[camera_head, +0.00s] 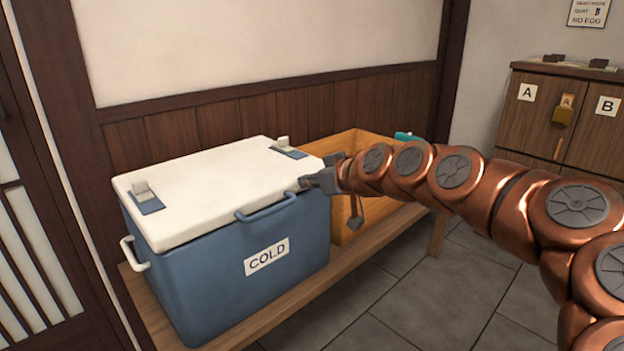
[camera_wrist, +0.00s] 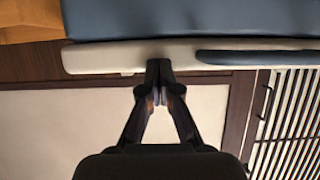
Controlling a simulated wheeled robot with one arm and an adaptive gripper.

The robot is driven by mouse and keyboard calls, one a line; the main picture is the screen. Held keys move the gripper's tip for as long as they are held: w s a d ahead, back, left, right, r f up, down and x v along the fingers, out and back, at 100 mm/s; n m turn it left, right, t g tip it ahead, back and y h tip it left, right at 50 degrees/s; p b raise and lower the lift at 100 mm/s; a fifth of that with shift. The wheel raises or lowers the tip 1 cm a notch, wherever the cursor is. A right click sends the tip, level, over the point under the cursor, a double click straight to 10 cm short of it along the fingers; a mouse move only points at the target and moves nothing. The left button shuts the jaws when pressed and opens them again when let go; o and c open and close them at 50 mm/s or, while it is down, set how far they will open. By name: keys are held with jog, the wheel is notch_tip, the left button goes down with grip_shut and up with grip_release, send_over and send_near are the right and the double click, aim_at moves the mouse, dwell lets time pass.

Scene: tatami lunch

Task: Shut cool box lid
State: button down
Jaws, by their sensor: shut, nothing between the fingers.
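The cool box (camera_head: 225,275) is blue with a "COLD" label and stands on a wooden bench. Its white lid (camera_head: 210,190) lies flat across the top, and I see no gap under it in the head view. A blue handle (camera_head: 266,208) sits at the front edge. My gripper (camera_head: 310,182) is shut and empty at the lid's front right corner. In the wrist view, which looks upside down, the fingertips (camera_wrist: 159,65) meet at the white lid edge (camera_wrist: 110,57), below the blue body (camera_wrist: 190,18). I cannot tell whether they touch it.
A wooden crate (camera_head: 345,142) with a teal item (camera_head: 405,136) stands right of the box on the bench (camera_head: 265,320). A wall with wood panelling is close behind. Cabinets marked A and B (camera_head: 560,115) stand at the right. The tiled floor (camera_head: 440,300) in front is clear.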

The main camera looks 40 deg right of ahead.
jog(key=shift+w+a+f, duration=0.1)
jog(key=shift+a+f, duration=0.25)
jog(key=shift+f, duration=0.1)
notch_tip(320, 180, up, 11)
jog(key=s+a+r+n+g+y+p, duration=0.1)
jog(key=s+a+r+g+p, duration=0.25)
jog(key=a+p, duration=0.65)
jog(key=s+a+r+n+g+y+p, duration=0.15)
jog(key=s+a+g+p, duration=0.25)
jog(key=a+p, duration=0.65)
jog(key=s+a+r+m+g+h+p, duration=0.1)
jog(key=s+r+g+p, duration=0.2)
jog(key=s+p, duration=0.7)
jog(key=s+a+r+m+g+h+p, duration=0.1)
jog(key=s+r+g+p, duration=0.3)
jog(key=s+p, duration=0.7)
jog(key=shift+s+a+r+m+h+p, duration=0.15)
jog(key=shift+r+m+h+p, duration=0.2)
jog(key=shift+r+m+h, duration=0.25)
jog(key=shift+g, duration=0.25)
